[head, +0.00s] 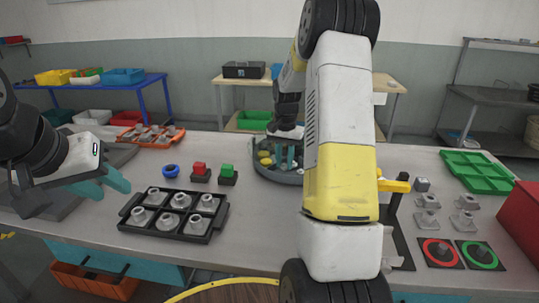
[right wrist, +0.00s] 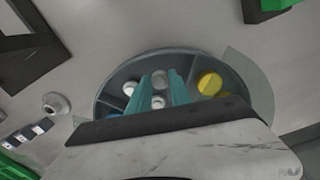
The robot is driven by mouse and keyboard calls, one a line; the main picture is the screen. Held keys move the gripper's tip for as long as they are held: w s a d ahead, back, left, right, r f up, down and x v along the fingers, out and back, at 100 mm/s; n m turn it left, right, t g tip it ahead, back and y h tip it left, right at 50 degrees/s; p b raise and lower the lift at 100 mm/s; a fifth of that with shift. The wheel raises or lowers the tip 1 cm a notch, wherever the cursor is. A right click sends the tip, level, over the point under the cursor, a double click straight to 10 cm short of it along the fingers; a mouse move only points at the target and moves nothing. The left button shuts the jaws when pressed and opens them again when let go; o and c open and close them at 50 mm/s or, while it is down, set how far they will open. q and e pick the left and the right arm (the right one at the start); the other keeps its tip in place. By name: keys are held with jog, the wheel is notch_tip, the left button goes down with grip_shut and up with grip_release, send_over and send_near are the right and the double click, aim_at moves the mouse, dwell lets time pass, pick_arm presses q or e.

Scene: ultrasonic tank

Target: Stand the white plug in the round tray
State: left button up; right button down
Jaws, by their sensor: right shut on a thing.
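The round grey tray (head: 268,172) stands at the back middle of the table, partly hidden by my right arm. My right gripper (head: 286,160) reaches down over it with teal fingers. In the right wrist view the right gripper (right wrist: 160,90) is shut on a white plug (right wrist: 158,102), seen between the fingers against the tray (right wrist: 103,101). Whether the plug touches the tray floor cannot be told. Another white piece (right wrist: 129,88) and a yellow piece (right wrist: 209,83) lie in the tray's compartments. My left gripper (head: 108,184) hangs at the left, open and empty.
A black tray (head: 172,229) with several grey parts sits in front. A green tray (head: 478,170) and loose grey parts are at the right.

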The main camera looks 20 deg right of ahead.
aim_at(284, 164)
jog(key=shift+f, duration=0.95)
dwell(3.7)
jog(key=c, duration=1.1)
grip_release()
notch_tip(284, 164, up, 8)
jog(key=shift+f, duration=0.1)
jog(key=s+a+r+n+t+y, duration=0.1)
jog(key=s+a+r+n+t, duration=0.1)
jog(key=s+a+r, duration=0.3)
jog(key=s+a+r+n+t, duration=0.15)
jog(key=s+a+r, duration=0.25)
jog(key=s+r, duration=0.4)
jog(key=s+a+n+t+y, duration=0.1)
jog(key=s+a+n, duration=0.3)
jog(key=s, duration=1)
jog(key=shift+s+a+r+n+t, duration=0.2)
jog(key=shift+a+r+n+t, duration=0.15)
jog(key=shift+a+t, duration=0.55)
